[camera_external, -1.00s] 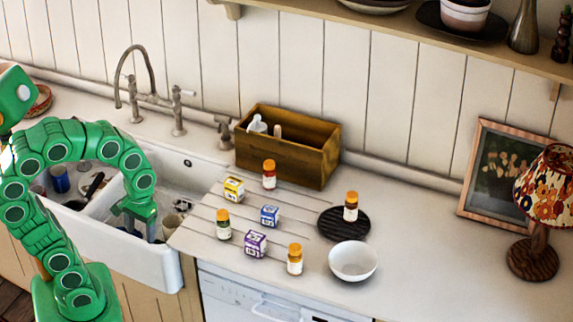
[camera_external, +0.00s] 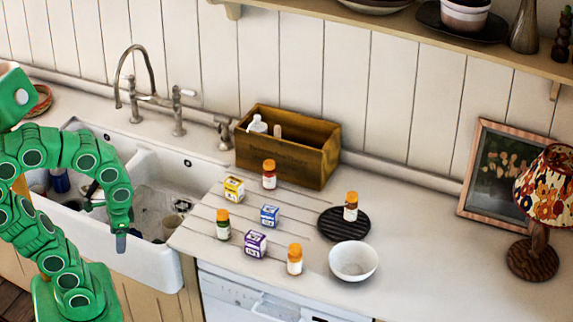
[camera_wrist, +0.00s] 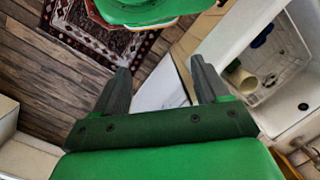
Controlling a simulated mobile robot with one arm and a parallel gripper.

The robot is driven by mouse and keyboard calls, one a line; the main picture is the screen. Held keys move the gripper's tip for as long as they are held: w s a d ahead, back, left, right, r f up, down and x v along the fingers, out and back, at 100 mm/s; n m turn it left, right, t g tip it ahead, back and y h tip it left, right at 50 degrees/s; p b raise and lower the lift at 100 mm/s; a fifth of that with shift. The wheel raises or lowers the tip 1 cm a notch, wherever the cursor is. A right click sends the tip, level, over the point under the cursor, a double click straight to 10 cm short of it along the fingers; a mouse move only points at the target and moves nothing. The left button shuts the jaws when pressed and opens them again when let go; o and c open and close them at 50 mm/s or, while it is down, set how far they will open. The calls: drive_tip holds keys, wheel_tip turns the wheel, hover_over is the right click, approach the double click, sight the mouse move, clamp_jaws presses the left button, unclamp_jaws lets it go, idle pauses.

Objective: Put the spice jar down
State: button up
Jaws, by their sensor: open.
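Several spice jars stand upright on the counter in the outside view. One orange-capped jar (camera_external: 351,207) stands on a dark round ribbed board (camera_external: 344,230). Another orange-capped jar (camera_external: 269,175) is in front of the wooden box, and a third (camera_external: 294,260) is near the front edge. A green-bodied jar (camera_external: 223,225) stands at the left. My gripper (camera_external: 121,243) hangs at the sink's front, left of all the jars. In the wrist view my gripper (camera_wrist: 160,82) is open, with nothing between its fingers.
Small yellow (camera_external: 234,189), blue (camera_external: 269,216) and purple (camera_external: 254,244) boxes stand among the jars. A white bowl (camera_external: 353,262) sits right of them. A wooden box (camera_external: 320,163) is behind. The double sink (camera_external: 150,262) holds dishes. The counter's right part is mostly clear.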

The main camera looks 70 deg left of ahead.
wheel_tip(320, 180, up, 5)
drive_tip(key=d, duration=0.2)
drive_tip(key=m+t+y, duration=0.4)
drive_tip(key=m+y, duration=0.8)
drive_tip(key=m, duration=0.8)
hover_over(224, 225)
drive_tip(key=s+d, duration=0.2)
drive_tip(key=d, duration=0.1)
drive_tip(key=shift+m+y, duration=0.3)
drive_tip(key=shift+m, duration=0.1)
drive_tip(key=f, duration=1.5)
drive_tip(key=shift+w+d+f, duration=0.1)
drive_tip(key=shift+w+d, duration=0.1)
drive_tip(key=shift+w, duration=0.1)
drive_tip(key=shift+f, duration=0.45)
drive_tip(key=shift+x, duration=1.3)
drive_tip(key=shift+w+a+f, duration=0.15)
drive_tip(key=shift+w+a, duration=0.05)
drive_tip(key=shift+a, duration=0.35)
drive_tip(key=shift+w+a+f, duration=0.1)
drive_tip(key=shift+w+a, duration=0.15)
drive_tip(key=shift+a, duration=0.3)
drive_tip(key=shift+w+a+f, duration=0.15)
drive_tip(key=shift+w+a, duration=0.05)
drive_tip(key=shift+a, duration=0.35)
drive_tip(key=shift+x, duration=0.85)
